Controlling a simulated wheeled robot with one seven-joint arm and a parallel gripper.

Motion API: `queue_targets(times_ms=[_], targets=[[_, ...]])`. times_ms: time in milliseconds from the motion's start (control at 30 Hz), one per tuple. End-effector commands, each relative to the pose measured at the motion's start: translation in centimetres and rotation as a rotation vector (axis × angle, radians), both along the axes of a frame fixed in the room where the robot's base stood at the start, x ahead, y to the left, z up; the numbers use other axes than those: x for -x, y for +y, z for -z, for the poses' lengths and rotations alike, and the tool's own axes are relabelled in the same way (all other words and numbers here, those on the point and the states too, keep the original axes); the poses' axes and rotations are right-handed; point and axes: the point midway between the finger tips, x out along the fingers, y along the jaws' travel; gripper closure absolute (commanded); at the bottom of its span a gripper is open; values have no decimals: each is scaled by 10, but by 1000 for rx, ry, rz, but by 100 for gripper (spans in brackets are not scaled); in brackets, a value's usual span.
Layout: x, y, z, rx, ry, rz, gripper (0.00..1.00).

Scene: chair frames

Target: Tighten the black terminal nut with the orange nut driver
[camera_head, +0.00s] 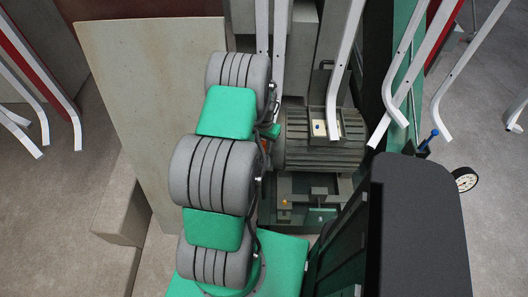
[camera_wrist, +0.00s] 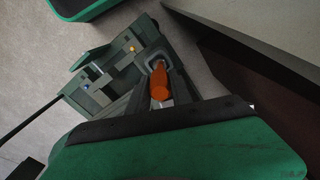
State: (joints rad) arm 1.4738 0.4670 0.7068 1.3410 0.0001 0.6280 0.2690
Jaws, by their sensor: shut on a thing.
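The orange nut driver (camera_wrist: 160,85) shows in the wrist view with its handle pointing toward the camera. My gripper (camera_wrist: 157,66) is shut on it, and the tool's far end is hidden. In the head view my arm covers most of the gripper, with only a sliver of orange beside the arm. A ribbed grey motor (camera_head: 318,155) stands just right of my arm. On its top is an open terminal box (camera_head: 319,128) with a pale inside and a small blue spot. I cannot make out the black terminal nut in either view.
A dark green fixture (camera_head: 300,208) with small blocks and a yellow-orange knob (camera_head: 285,203) lies in front of the motor. White and red chair frames (camera_head: 345,50) hang close behind it. A large beige panel (camera_head: 150,90) stands left of my arm. A round gauge (camera_head: 465,179) is at right.

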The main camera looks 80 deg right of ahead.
Motion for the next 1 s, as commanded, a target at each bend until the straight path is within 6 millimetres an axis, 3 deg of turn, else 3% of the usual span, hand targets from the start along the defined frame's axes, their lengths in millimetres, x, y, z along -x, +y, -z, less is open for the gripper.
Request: queue_targets(times_ms=[33, 233, 600, 667, 867, 1000], targets=[[0, -1, -12, 3, 0, 0, 100], [0, -1, -40, 2, -1, 0, 100], [0, 4, -41, 1, 0, -19, 100], [1, 14, -42, 0, 0, -47, 100], [2, 74, -57, 5, 0, -174, 100], [-21, 110, -87, 9, -1, -302, 100]])
